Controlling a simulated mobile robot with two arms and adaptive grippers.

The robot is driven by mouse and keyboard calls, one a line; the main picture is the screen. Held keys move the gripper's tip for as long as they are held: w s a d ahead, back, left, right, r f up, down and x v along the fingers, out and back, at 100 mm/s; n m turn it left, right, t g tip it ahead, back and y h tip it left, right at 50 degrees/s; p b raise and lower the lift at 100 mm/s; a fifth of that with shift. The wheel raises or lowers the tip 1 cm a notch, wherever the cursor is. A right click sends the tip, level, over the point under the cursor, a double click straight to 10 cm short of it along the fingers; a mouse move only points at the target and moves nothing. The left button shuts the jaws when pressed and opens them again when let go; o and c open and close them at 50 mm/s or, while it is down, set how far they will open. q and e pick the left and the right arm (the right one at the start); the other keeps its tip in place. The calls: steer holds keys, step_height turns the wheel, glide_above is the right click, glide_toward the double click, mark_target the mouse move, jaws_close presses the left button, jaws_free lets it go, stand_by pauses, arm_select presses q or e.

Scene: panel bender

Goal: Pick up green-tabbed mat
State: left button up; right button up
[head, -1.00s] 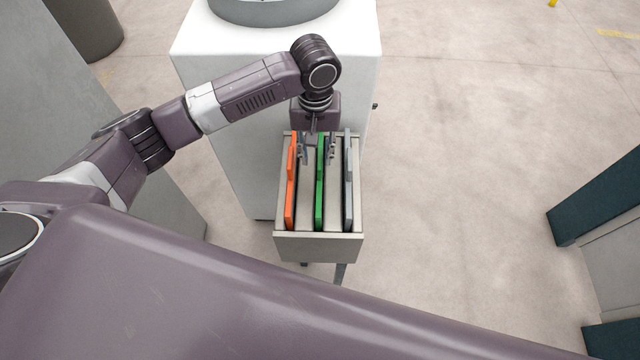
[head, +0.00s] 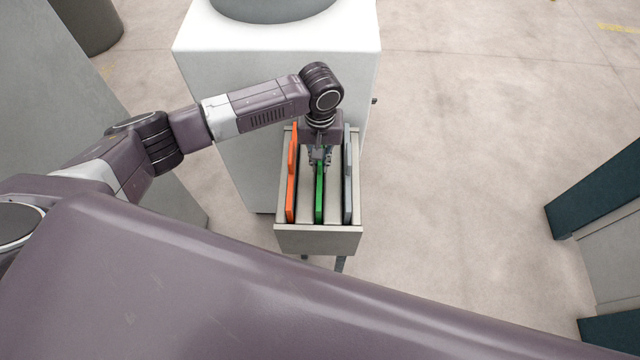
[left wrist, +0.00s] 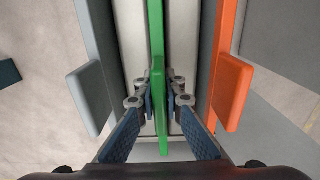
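The green-tabbed mat (head: 320,196) stands on edge in the middle of an open drawer-like rack (head: 318,240). In the left wrist view its green edge (left wrist: 158,45) runs down the centre. My left gripper (head: 320,158) points down over it. In the left wrist view the fingertips (left wrist: 158,98) are drawn close on both sides of the green edge and look shut on it. The mat still stands in the rack. The gripper hides part of its top edge. My right gripper is not in view.
An orange-tabbed mat (head: 291,190) stands left of the green one and a grey-tabbed mat (head: 348,185) stands right, with narrow gaps between. A white cabinet (head: 230,110) stands behind the rack. Open floor (head: 460,150) lies to the right.

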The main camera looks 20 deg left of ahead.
arm_select(q)
jaws_close()
steer(key=shift+r, duration=0.15)
steer(key=shift+r, duration=0.65)
step_height(320, 180, up, 26)
steer(key=b, duration=0.1)
steer(key=shift+r, duration=0.25)
